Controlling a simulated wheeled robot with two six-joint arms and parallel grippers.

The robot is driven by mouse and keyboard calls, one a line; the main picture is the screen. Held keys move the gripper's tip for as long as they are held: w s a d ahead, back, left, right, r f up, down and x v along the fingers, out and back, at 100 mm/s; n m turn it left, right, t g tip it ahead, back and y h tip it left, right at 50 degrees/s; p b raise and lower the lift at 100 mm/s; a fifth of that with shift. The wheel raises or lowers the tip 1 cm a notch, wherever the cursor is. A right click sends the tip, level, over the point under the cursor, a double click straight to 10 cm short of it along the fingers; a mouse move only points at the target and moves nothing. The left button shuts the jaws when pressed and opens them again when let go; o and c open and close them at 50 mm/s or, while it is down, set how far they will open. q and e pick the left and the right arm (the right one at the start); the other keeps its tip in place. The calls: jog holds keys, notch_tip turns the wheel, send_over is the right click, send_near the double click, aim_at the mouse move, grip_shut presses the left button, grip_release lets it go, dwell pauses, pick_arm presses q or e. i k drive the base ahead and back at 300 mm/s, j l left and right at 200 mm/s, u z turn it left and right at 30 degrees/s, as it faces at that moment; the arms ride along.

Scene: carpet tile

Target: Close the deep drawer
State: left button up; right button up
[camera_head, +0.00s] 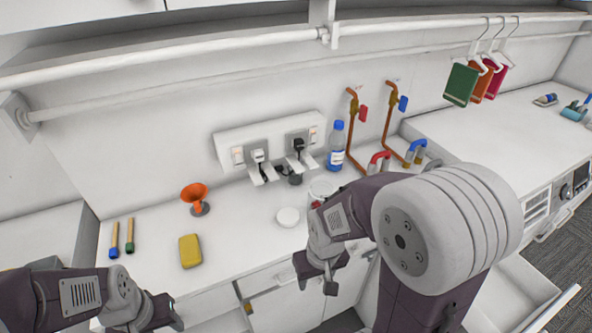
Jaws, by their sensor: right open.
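A white drawer (513,290) stands pulled out at the lower right. Its interior and front edge show, but my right arm hides its left part. I take it to be the deep drawer, though its depth cannot be judged. My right gripper (318,276) is open and points down in front of the counter's front edge, to the left of that drawer and apart from it. No object shows between its fingers. My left gripper (160,313) is low at the left, by the counter's front edge. Its fingers are too unclear to tell whether they are open.
An appliance with a handle (554,226) stands at the right, beside open carpet (575,250).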

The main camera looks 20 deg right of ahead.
aim_at(514, 297)
jog(key=k+z, duration=0.2)
jog(key=z, duration=0.25)
jog(key=k+l+z, duration=0.15)
jog(key=z, duration=0.35)
jog(key=k+l+z, duration=0.2)
jog(key=z, duration=0.25)
jog(key=k+l+z, duration=0.1)
jog(key=l+z, duration=0.15)
jog(key=z, duration=0.25)
jog(key=k+l+z, duration=0.1)
jog(key=l+z, duration=0.15)
jog(key=z, duration=0.2)
